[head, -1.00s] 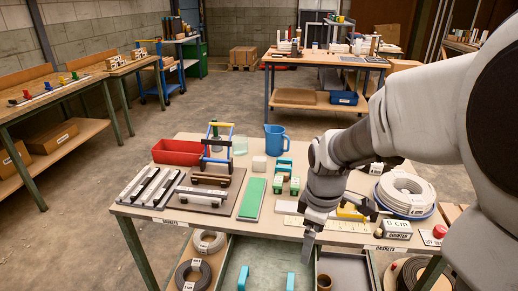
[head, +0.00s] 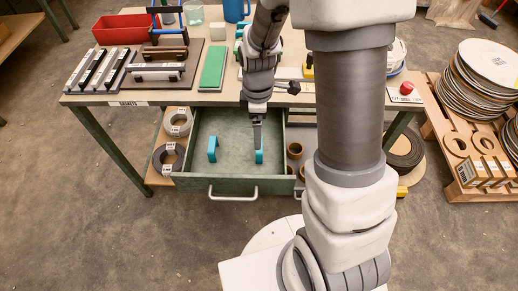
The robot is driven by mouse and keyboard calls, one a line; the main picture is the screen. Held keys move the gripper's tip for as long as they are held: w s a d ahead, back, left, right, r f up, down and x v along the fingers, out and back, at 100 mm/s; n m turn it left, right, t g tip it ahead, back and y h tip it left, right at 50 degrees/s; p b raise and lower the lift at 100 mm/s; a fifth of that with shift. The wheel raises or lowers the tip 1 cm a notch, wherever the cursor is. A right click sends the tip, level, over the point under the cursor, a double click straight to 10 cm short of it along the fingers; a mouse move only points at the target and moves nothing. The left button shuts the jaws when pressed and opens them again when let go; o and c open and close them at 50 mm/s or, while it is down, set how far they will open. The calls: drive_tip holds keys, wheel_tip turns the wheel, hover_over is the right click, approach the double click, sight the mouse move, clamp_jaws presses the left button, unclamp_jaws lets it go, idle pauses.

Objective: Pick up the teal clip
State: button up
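Two teal clips stand upright in the open green drawer: a left teal clip (head: 212,149) and a right teal clip (head: 260,157). My gripper (head: 257,145) points down into the drawer at the right clip. Its dark finger overlaps that clip in the view and hides part of it. The fingers show edge-on, so their gap is not visible, and I cannot tell whether they touch the clip. The left clip stands apart from the gripper, with bare drawer floor between.
The drawer (head: 228,186) juts out below the workbench (head: 190,98), with its handle in front. Bench items include a red bin (head: 118,28) and a green block (head: 213,67). Gasket rolls flank the drawer. My arm covers the bench's right part. A pallet of discs (head: 480,85) stands right.

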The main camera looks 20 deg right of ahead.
drive_tip(key=f+b, duration=0.1)
drive_tip(key=f, duration=0.3)
drive_tip(key=f+b, duration=0.1)
drive_tip(key=f, duration=0.3)
drive_tip(key=shift+s+d, duration=0.1)
drive_tip(key=shift+s, duration=0.1)
drive_tip(key=shift+r, duration=0.15)
drive_tip(key=c, duration=1.1)
